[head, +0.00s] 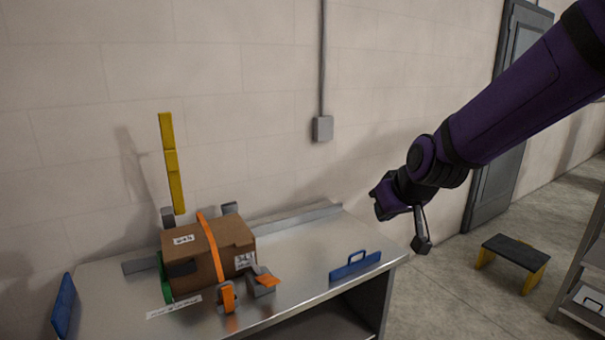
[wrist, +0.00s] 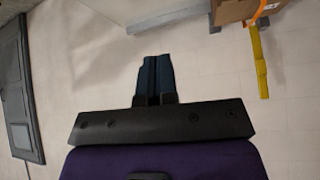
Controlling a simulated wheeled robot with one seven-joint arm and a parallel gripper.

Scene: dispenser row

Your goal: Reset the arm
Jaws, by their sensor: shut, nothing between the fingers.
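My purple arm reaches in from the upper right in the head view. My gripper (head: 380,204) is in the air beyond the right end of the steel table (head: 307,262), above its top and apart from everything. In the wrist view my gripper (wrist: 154,62) shows two dark blue fingers side by side, shut with nothing between them. The fingers are small and dark in the head view.
A brown carton (head: 209,258) with an orange strap sits among clamps on the table's left. A yellow upright bar (head: 171,160) stands behind it. A step stool (head: 515,258) stands on the floor near a grey door (head: 507,120).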

